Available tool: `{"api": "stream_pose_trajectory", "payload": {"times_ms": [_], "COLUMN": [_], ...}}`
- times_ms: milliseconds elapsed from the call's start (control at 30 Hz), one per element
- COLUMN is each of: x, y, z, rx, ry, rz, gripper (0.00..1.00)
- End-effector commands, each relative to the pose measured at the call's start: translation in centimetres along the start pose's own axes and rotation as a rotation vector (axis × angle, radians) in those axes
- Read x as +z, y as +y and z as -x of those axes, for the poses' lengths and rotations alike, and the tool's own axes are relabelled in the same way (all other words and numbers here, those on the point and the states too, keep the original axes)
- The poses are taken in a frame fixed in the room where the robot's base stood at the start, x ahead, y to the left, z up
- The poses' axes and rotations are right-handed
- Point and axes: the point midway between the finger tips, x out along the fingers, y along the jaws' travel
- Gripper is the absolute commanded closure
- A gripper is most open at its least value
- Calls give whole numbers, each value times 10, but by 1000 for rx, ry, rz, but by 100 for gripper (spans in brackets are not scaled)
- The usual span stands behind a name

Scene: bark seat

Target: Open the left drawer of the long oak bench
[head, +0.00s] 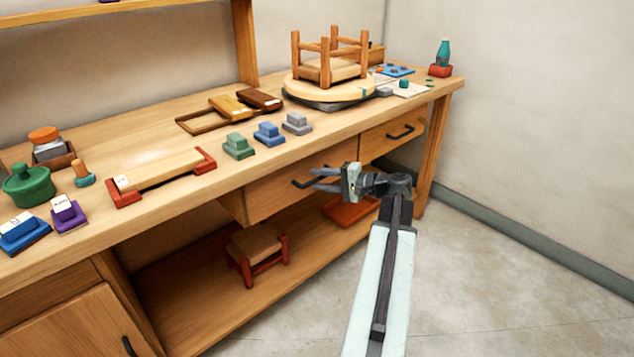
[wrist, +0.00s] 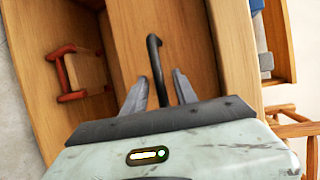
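The long oak bench (head: 110,215) runs across the head view. The drawer's dark bar handle (head: 300,184) stands out from the front; in the wrist view the handle (wrist: 155,60) reaches in between my fingers. My gripper (head: 320,180) is open at this handle, with a finger on each side and visible gaps. I see no firm contact.
A right drawer (head: 395,132) with its own handle is beside it. Below are a red-legged stool (head: 257,252) and a red tray (head: 350,210) on the lower shelf. Blocks, a round board (head: 345,90) and a stool crowd the top. Floor (head: 500,280) at right is clear.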

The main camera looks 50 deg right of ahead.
Motion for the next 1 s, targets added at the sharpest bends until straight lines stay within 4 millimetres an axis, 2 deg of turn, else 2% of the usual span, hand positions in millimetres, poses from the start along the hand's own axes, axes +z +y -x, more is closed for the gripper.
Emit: {"api": "stream_pose_trajectory", "payload": {"times_ms": [100, 300, 333, 433, 1000], "x": [1, 1, 1, 1, 2], "y": [0, 0, 0, 0, 0], "z": [-7, -7, -7, -7, -8], "rx": [0, 1, 1, 1, 1], "ry": [-2, -2, -2, -2, -4], "rz": [0, 1, 1, 1, 1], "gripper": [66, 66, 71, 99, 100]}}
